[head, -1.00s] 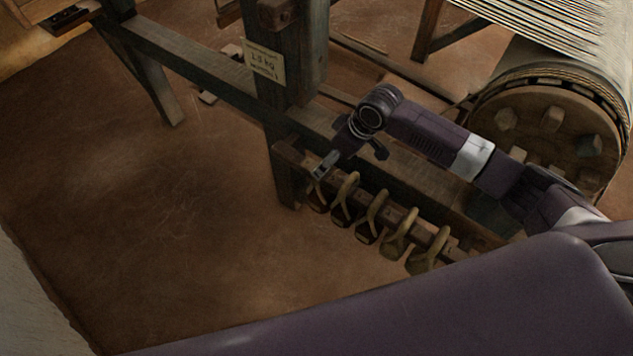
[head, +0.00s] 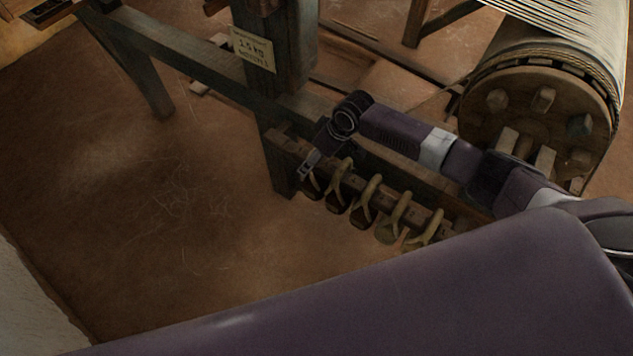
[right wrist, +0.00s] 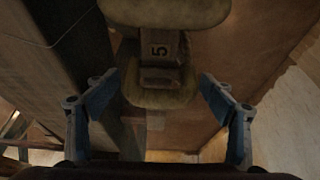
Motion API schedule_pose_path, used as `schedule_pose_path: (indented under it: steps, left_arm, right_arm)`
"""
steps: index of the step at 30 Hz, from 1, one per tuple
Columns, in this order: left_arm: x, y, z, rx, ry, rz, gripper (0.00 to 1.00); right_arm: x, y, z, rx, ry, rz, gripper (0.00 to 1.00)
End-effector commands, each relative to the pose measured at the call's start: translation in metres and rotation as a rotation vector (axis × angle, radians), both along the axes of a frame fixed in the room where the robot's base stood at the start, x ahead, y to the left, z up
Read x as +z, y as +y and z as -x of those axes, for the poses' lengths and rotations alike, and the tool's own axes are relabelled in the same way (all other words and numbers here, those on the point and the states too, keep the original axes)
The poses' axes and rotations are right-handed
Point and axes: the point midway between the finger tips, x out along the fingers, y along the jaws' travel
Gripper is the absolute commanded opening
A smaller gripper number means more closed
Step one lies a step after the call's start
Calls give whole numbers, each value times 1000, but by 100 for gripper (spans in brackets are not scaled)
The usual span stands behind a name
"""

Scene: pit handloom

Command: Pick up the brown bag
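Several small bags with loop handles hang in a row from a wooden rail in the head view. The left ones, such as this dark brown bag (head: 336,207), look darker than the olive ones at right. I cannot tell which is the brown bag meant. My right gripper (head: 306,168) is at the rail's left end, by the leftmost bag (head: 311,188). In the right wrist view my right gripper (right wrist: 159,97) is open. My left gripper is not in view.
The wooden rail (head: 346,180) joins a dark loom post (head: 283,90) bearing a paper label (head: 254,49). A warp roller (head: 525,110) stands at right. The earthen floor (head: 170,220) at left is clear.

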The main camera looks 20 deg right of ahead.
Motion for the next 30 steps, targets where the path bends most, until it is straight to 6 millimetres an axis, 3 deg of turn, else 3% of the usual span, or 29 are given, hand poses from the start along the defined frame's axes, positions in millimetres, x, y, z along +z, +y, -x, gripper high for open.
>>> schedule_pose_path:
  steps: [2,16,30]
  left_arm:
    - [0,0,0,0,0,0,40]
    - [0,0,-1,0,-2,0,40]
    - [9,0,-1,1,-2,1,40]
  right_arm:
    - [0,0,0,0,0,0,64]
    - [0,0,0,0,0,0,13]
    - [11,1,-3,0,-7,-4,13]
